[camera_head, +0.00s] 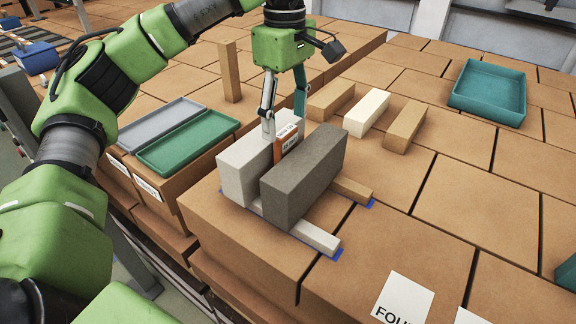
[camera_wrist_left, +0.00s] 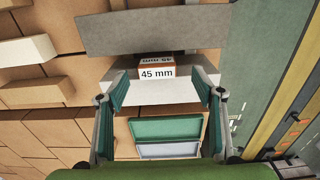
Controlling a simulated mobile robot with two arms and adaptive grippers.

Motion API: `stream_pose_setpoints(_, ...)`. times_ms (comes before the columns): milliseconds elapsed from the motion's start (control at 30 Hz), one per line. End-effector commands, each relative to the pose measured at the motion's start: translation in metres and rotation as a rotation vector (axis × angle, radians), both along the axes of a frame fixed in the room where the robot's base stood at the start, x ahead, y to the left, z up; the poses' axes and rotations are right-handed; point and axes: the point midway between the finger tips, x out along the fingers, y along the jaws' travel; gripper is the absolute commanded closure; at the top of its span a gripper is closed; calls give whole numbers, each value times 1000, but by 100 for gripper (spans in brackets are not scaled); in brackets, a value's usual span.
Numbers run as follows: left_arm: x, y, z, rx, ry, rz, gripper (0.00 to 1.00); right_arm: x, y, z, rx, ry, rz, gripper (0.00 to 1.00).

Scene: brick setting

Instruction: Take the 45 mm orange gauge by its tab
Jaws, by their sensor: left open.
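The orange gauge (camera_head: 291,145) stands in the gap between a pale white block (camera_head: 238,172) and a dark grey block (camera_head: 303,180). Its top and upper side show; its lower part is hidden between the blocks. In the left wrist view the gauge (camera_wrist_left: 157,68) shows "45 mm" labels on white. My left gripper (camera_head: 285,122) points down over the gauge, open. In the left wrist view its fingers (camera_wrist_left: 163,82) stand apart on either side of the gauge, with clear space at both sides. My right gripper is not in view.
The two blocks rest on a wooden strip (camera_head: 352,190) and a pale strip (camera_head: 315,236). Loose blocks (camera_head: 367,110) lie behind them, and an upright wooden block (camera_head: 230,72) stands at the back. Grey and green trays (camera_head: 188,138) are at the left; a teal bin (camera_head: 488,92) is at the right.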

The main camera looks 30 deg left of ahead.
Motion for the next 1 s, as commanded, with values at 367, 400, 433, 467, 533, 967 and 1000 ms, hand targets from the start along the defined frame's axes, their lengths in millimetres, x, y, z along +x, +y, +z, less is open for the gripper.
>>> stream_pose_setpoints(367, 0, 1, -45, 1, 1, 0, 39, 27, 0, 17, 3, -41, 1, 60)
stream_pose_setpoints(400, 0, 1, -47, 1, 2, 0, 39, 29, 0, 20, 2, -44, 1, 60)
stream_pose_setpoints(433, 0, 1, -49, 1, 3, 0, 39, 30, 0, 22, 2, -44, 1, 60)
stream_pose_setpoints(467, 0, 1, -52, 1, 3, 0, 39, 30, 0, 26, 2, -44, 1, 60)
stream_pose_setpoints(533, 0, 2, -61, 3, 5, 0, 39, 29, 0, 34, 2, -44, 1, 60)
stream_pose_setpoints(967, 2, 2, -97, 0, 0, 0, 39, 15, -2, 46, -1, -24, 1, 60)
stream_pose_setpoints(1000, 2, 2, -97, 0, 0, 0, 39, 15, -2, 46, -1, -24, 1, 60)
